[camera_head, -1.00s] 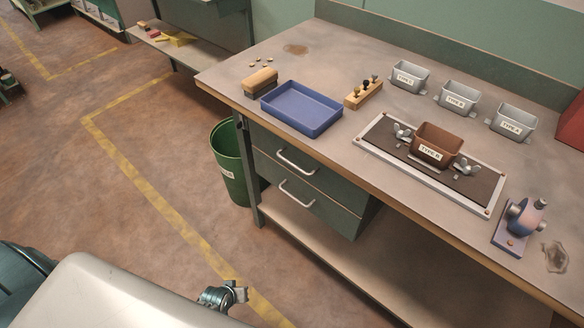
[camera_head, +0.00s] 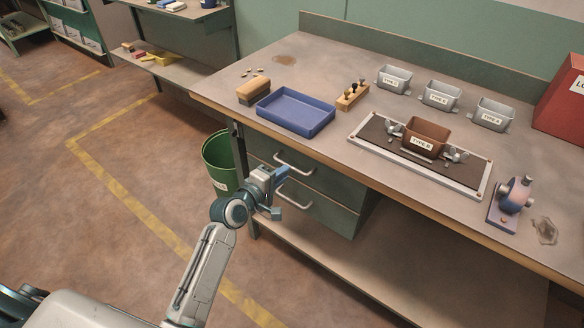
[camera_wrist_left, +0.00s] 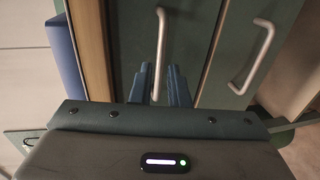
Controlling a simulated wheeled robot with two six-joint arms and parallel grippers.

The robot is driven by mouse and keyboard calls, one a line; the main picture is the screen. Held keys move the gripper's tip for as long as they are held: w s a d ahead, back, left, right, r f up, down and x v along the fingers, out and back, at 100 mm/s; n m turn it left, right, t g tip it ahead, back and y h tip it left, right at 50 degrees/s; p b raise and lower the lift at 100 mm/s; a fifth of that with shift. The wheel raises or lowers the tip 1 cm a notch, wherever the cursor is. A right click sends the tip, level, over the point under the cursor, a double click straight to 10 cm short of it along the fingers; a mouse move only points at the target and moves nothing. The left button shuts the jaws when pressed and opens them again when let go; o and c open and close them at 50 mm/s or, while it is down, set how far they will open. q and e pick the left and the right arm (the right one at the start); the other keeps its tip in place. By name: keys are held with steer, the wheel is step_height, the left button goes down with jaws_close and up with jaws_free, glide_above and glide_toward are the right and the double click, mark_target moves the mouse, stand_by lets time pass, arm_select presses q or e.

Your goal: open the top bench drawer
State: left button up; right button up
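The top bench drawer (camera_head: 325,177) is a green drawer under the tabletop, shut, with a pale bar handle (camera_head: 294,163). A second drawer (camera_head: 330,213) with a like handle (camera_head: 295,196) is below it, also shut. My left gripper (camera_head: 281,192) is in front of the drawers, fingers apart. In the left wrist view, the top drawer's handle (camera_wrist_left: 161,30) runs between the two fingers of my left gripper (camera_wrist_left: 159,78), and the lower handle (camera_wrist_left: 252,58) is to the right. I cannot tell whether the fingers touch the handle. My right gripper is not in view.
On the workbench (camera_head: 240,72) are a blue tray (camera_head: 312,125), a brush (camera_head: 253,89), a brown bin (camera_head: 426,132) on a framed mat, and several grey bins. A green waste bin (camera_head: 217,165) stands left of the drawers. The floor in front is clear.

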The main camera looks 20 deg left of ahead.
mark_target(292, 168)
arm_select(q)
steer(key=x, duration=0.5)
steer(key=shift+w, duration=0.15)
jaws_close()
